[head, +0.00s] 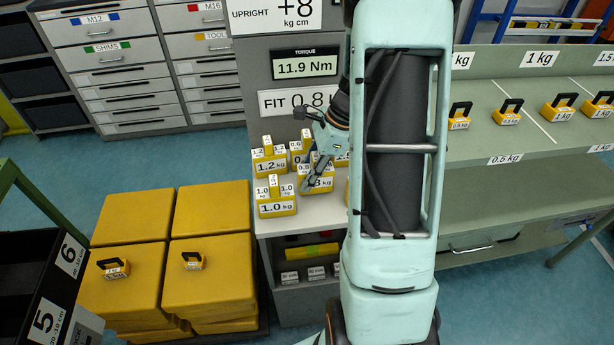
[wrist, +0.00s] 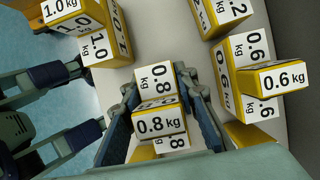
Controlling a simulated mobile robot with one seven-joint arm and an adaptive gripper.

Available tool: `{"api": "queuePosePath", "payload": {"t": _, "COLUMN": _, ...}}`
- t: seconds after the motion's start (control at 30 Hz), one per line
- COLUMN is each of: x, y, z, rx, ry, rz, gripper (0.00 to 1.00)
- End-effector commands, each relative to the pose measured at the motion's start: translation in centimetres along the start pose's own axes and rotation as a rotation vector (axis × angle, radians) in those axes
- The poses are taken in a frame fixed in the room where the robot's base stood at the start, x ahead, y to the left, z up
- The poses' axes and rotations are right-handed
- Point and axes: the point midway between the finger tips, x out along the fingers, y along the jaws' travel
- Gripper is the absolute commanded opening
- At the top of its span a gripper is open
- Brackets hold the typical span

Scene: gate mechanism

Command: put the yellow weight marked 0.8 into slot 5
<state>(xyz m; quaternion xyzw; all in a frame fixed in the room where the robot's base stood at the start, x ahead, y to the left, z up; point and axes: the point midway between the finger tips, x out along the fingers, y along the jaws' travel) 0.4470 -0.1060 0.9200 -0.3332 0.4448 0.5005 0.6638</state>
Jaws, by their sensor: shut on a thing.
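The yellow weight marked 0.8 kg (head: 325,184) stands on the grey counter among other yellow weights. In the wrist view the same weight (wrist: 160,122), with white 0.8 labels, sits between the two fingers. My gripper (wrist: 157,92) is shut on it; in the head view my gripper (head: 317,170) reaches down from the right and hides part of its label. Whether the weight is clear of the counter cannot be told. Slot 5 (head: 43,320) is a black compartment with a white "5" label at the lower left of the head view.
A 1.0 kg weight (head: 276,207), a 1.2 kg weight (head: 268,166) and a 0.6 kg weight (wrist: 283,78) stand close around my gripper. Slot 6 (head: 71,255) is beside slot 5. Large yellow blocks (head: 130,215) stand between counter and slots. A display (head: 307,66) reads 11.9 Nm.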

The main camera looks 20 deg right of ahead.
Motion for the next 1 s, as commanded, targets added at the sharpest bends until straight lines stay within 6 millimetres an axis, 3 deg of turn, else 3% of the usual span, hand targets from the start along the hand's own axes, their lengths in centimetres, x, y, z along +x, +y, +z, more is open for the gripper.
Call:
{"api": "queuePosePath", "payload": {"t": 0.4, "x": 0.6, "y": -0.1, "z": -0.3, "rx": -0.001, "ry": -0.001, "rz": -0.003, "gripper": 0.0}}
{"api": "queuePosePath", "payload": {"t": 0.43, "x": 0.7, "y": 0.0, "z": -0.3, "rx": 0.0, "ry": 0.0, "rz": -0.001, "gripper": 0.28}}
{"api": "queuePosePath", "payload": {"t": 0.6, "x": 0.7, "y": 0.0, "z": -0.3, "rx": 0.0, "ry": 0.0, "rz": -0.001, "gripper": 0.44}}
{"api": "queuePosePath", "payload": {"t": 0.87, "x": 0.5, "y": 0.0, "z": -0.2, "rx": 0.0, "ry": 0.0, "rz": -0.001, "gripper": 0.44}}
{"api": "queuePosePath", "payload": {"t": 1.0, "x": -0.5, "y": -0.1, "z": -0.2, "rx": -0.001, "ry": 0.001, "rz": -0.005, "gripper": 0.44}}
